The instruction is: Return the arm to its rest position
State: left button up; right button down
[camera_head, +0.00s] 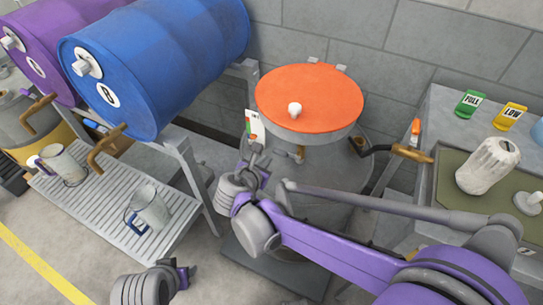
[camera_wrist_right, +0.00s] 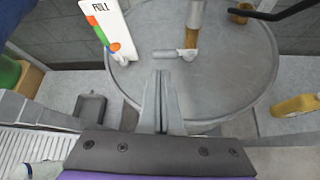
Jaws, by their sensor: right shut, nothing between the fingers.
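My right arm comes in from the right in the head view, with a purple link. Its gripper (camera_head: 257,152) is in front of the orange-topped drum (camera_head: 325,88), beside a white card with coloured marks (camera_head: 251,124). In the right wrist view the fingers (camera_wrist_right: 163,78) are shut together with nothing between them. They point at a round grey surface (camera_wrist_right: 228,75), below a small tap (camera_wrist_right: 177,53). My left gripper (camera_head: 182,275) shows small at the bottom left, and I cannot tell its jaw state.
A blue drum (camera_head: 165,55) and a purple drum (camera_head: 50,50) lie on a rack at the left.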

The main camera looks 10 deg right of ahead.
pick_arm(q)
notch_tip(320, 180, up, 14)
jog(key=w+p, duration=0.2)
jog(key=p, duration=1)
jog(key=shift+f+t, duration=0.15)
jog(key=shift+t, duration=0.15)
pick_arm(e)
jog(key=s+d+r+m+g+y, duration=0.1)
jog(key=s+d+r+m, duration=0.2)
jog(key=s+m, duration=0.4)
jog(key=s+d+r+m+g+y, duration=0.2)
jog(key=s+d+m, duration=0.3)
jog(key=s+m, duration=0.3)
jog(key=s+d+r+m+g+y, duration=0.1)
jog(key=s+d+r+m, duration=0.3)
jog(key=s+m, duration=0.4)
jog(key=shift+s+r+m+g+y, duration=0.25)
jog(key=shift+m+y, duration=0.45)
jog(key=shift+m, duration=1.9)
jog(key=shift+f, duration=0.1)
